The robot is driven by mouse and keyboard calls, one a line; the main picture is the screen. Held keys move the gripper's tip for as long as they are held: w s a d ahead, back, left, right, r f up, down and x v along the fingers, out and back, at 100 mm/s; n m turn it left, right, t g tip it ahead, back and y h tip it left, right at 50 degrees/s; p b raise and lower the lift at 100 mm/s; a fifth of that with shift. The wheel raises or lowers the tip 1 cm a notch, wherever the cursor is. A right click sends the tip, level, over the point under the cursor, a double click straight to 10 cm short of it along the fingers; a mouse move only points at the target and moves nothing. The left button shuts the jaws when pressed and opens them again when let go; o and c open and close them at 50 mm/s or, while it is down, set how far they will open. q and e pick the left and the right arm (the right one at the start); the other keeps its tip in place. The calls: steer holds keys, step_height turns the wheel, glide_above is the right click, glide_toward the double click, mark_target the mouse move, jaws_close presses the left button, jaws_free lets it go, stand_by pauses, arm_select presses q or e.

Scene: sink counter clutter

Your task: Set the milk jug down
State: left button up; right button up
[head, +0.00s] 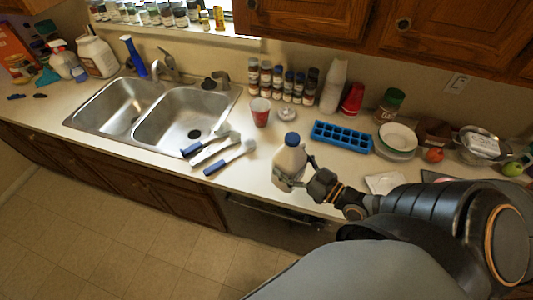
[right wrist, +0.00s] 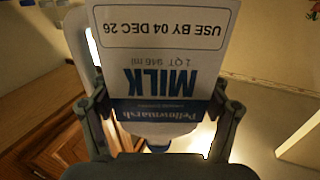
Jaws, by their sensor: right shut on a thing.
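The milk jug (head: 290,163) has a blue cap and a white label; in the head view it is near the counter's front edge, roughly upright. My right gripper (head: 305,177) is shut on it from the right. In the right wrist view the jug (right wrist: 163,50) fills the space between the two fingers (right wrist: 160,118), its label upside down and reading MILK. Whether the jug's base touches the counter (head: 240,190) cannot be told. My left gripper is not in view.
Blue-handled utensils (head: 229,158) lie left of the jug. A red cup (head: 260,112), a blue ice tray (head: 342,137) and a stack of bowls (head: 397,141) stand behind. A double sink (head: 180,118) is at the left. A flat white item (head: 385,182) lies to the right.

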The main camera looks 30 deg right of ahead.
arm_select(q)
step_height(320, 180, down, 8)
steer(key=b, duration=0.8)
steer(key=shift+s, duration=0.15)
arm_select(e)
steer(key=w+d+f, duration=0.2)
steer(key=w+f, duration=0.7)
steer(key=w, duration=0.4)
steer(key=shift+d, duration=0.35)
arm_select(q)
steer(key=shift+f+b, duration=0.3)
steer(key=shift+b, duration=0.15)
arm_select(e)
steer(key=f, duration=0.3)
steer(key=shift+w+f, duration=0.25)
steer(key=shift+f, duration=0.05)
